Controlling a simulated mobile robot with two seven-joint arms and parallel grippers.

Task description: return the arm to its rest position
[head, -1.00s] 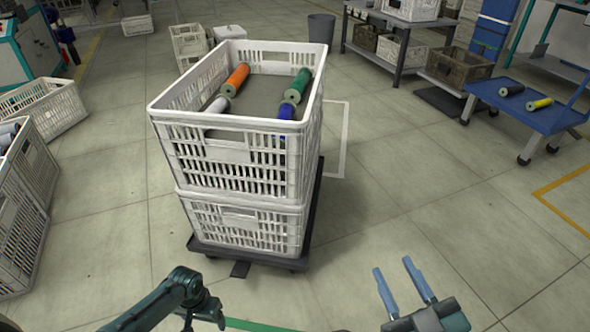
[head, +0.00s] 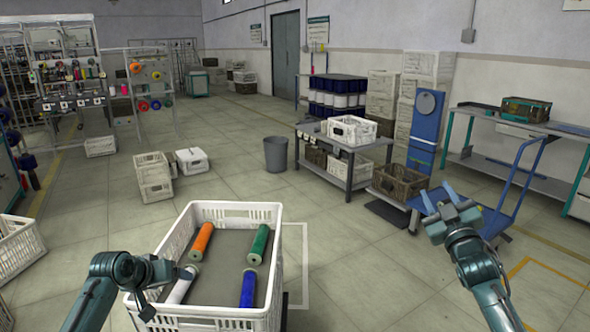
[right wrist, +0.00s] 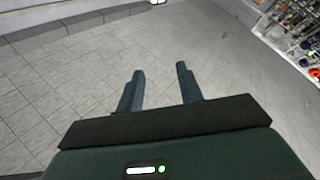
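My right gripper (head: 443,200) is raised at the right of the head view, in front of the blue cart. In the right wrist view its two fingers (right wrist: 160,85) are spread apart with only floor beyond them, so it is open and empty. My left arm comes in from the left, and its gripper (head: 150,300) shows small and dark over the near left edge of the white crate (head: 276,262). The left fingers are too unclear to read. In the crate lie an orange bobbin (head: 201,243), a green bobbin (head: 258,244), a white bobbin (head: 181,285) and a blue bobbin (head: 248,289).
A blue cart (head: 490,222) stands at the right. A grey table (head: 345,170) with crates stands at the centre back, beside a grey bin (head: 276,155). White crates (head: 154,178) stand at the left. Open floor (head: 345,265) lies right of the bobbin crate.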

